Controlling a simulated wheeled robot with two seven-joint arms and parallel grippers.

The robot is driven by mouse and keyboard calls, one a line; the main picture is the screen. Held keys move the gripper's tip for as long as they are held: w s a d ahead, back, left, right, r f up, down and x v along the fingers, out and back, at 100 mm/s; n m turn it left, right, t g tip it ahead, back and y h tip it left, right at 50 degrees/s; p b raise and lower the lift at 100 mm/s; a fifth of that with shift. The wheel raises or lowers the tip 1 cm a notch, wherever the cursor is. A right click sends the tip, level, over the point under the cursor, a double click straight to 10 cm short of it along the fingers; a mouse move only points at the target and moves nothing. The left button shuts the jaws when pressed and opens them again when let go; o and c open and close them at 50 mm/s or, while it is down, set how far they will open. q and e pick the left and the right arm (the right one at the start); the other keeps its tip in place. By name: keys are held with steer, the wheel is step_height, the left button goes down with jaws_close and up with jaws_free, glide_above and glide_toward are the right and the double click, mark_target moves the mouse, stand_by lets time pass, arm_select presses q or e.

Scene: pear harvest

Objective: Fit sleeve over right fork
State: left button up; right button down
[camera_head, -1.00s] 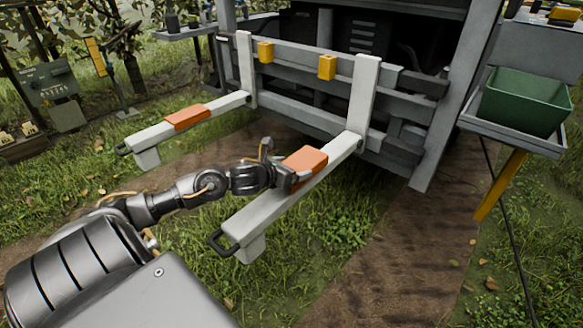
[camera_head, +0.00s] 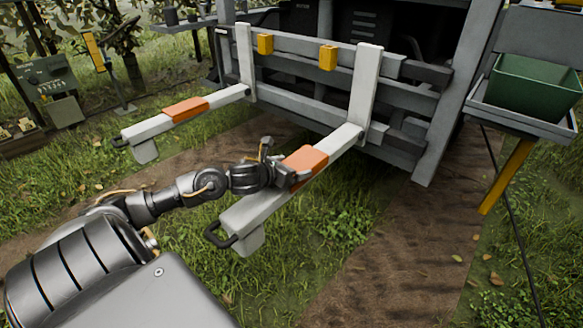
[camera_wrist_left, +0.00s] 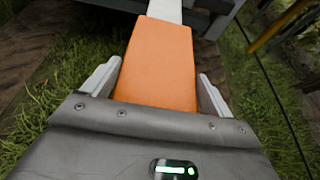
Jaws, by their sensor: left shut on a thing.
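The right fork (camera_head: 342,141) is a pale beam running out from the right upright of the machine's frame. In line with it lies the long pale sleeve (camera_head: 256,212) with an orange band (camera_head: 309,158) and a dark loop at its near end. I cannot tell how far the sleeve sits over the fork. My left gripper (camera_head: 283,177) is shut on the sleeve at the orange band. In the left wrist view the orange band (camera_wrist_left: 157,65) lies between the fingers of my gripper (camera_wrist_left: 160,92), with the pale beam beyond. My right gripper is not in view.
A matching pale beam with an orange band (camera_head: 185,109) and loop stands out at the left. Two yellow blocks sit on the crossbar (camera_head: 300,50). A green bin (camera_head: 533,86) on a tray stands at the right. Grass and a bare soil track lie below.

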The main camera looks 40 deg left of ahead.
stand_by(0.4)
arm_select(q)
steer(key=o, duration=0.9)
steer(key=shift+o, duration=0.2)
steer(key=shift+r+p, duration=2.7)
steer(key=shift+r, duration=0.9)
